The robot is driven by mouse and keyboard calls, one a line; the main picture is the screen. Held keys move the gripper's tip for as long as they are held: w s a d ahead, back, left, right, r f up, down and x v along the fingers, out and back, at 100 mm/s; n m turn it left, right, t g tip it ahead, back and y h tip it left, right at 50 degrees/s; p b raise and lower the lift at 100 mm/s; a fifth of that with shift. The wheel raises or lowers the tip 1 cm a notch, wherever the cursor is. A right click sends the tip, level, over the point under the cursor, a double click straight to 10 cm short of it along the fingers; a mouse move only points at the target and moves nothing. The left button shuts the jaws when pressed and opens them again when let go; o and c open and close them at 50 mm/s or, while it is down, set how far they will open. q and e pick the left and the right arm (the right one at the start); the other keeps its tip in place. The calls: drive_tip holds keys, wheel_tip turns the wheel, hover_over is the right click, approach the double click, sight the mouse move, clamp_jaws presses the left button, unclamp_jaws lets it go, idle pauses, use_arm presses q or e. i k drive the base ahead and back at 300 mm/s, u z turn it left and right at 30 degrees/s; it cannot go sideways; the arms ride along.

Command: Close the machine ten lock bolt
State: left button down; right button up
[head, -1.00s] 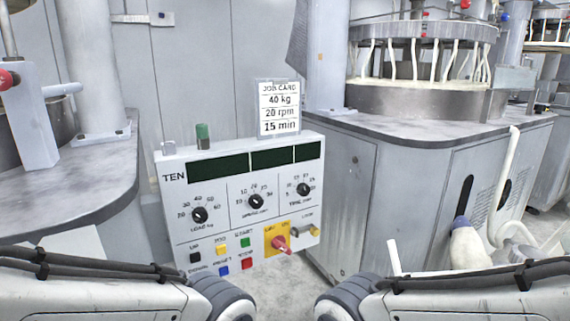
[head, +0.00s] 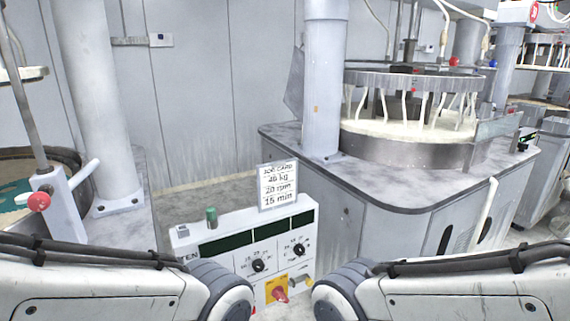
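The machine ten control panel (head: 262,218) stands low in the middle of the head view, tilted, with its "TEN" label partly covered by my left arm. It has dark displays, black dials and a red rotary switch (head: 280,294) on a yellow plate. To the right of that plate, by the panel's lower right corner, is the small lock bolt (head: 303,282). It is partly hidden by my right arm, and its position is too small to read. Both my arms come in from the lower corners. Neither gripper's fingers show.
A job card (head: 278,186) reading 40 kg, 20 rpm, 15 min stands on the panel's top edge beside a green button (head: 211,216). A polishing machine (head: 400,187) is at right. Another with a red-knobbed lever (head: 39,201) is at left. Floor shows behind the panel.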

sight(309, 281)
drive_tip(key=z, duration=0.05)
drive_tip(key=k, duration=0.6)
drive_tip(key=z, duration=0.15)
drive_tip(key=i, duration=1.45)
drive_tip(key=u, duration=0.5)
